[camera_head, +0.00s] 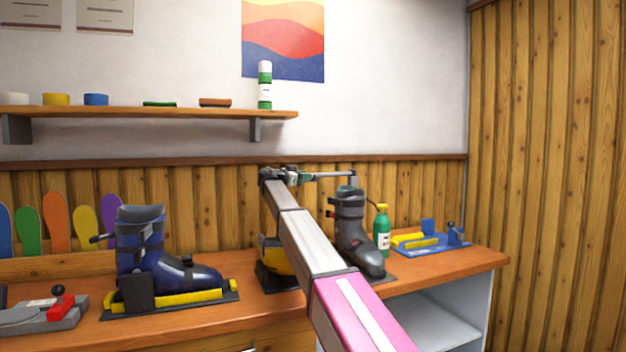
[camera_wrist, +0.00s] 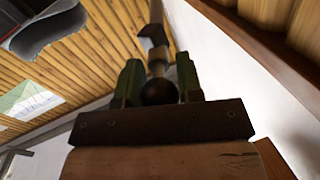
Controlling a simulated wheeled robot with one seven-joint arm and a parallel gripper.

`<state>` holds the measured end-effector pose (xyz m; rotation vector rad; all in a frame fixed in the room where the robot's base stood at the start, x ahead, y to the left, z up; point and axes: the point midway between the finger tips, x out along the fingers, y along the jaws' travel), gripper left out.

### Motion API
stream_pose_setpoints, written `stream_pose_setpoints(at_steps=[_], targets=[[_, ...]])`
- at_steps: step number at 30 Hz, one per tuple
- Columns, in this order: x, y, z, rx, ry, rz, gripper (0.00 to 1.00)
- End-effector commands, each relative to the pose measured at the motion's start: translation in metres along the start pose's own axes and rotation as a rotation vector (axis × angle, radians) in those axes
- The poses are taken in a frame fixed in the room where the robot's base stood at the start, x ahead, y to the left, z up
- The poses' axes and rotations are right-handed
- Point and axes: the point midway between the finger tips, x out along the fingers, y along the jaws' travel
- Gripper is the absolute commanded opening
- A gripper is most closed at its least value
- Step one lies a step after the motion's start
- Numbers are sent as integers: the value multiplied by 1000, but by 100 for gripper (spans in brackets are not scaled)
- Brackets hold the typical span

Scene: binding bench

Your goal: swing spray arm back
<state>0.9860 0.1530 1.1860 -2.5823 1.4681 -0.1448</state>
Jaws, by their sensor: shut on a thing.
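The spray arm (camera_head: 330,175) is a thin grey bar running level to the right from my gripper, its end turned down over the grey-black boot (camera_head: 352,225). My gripper (camera_head: 296,177) is in front of the wood-panelled wall, above the bench. In the wrist view, its two green fingers (camera_wrist: 158,78) stand on either side of a dark round knob (camera_wrist: 160,92), with a rod (camera_wrist: 157,45) rising beyond it. The gripper is shut on this knob, which appears to belong to the spray arm. The arm's mounting is hidden behind my gripper and wrist.
A green bottle (camera_head: 382,236) stands right of the grey-black boot, and a blue and yellow fixture (camera_head: 430,240) is beyond it. A blue boot (camera_head: 150,255) sits on a yellow-black holder at left. A shelf (camera_head: 190,113) with a spray can (camera_head: 265,90) is above.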

Motion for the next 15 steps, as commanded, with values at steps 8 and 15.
stream_pose_setpoints(at_steps=[8,15], targets=[[4,-33,6,0,21,112,0],[6,-38,8,-1,26,143,0]])
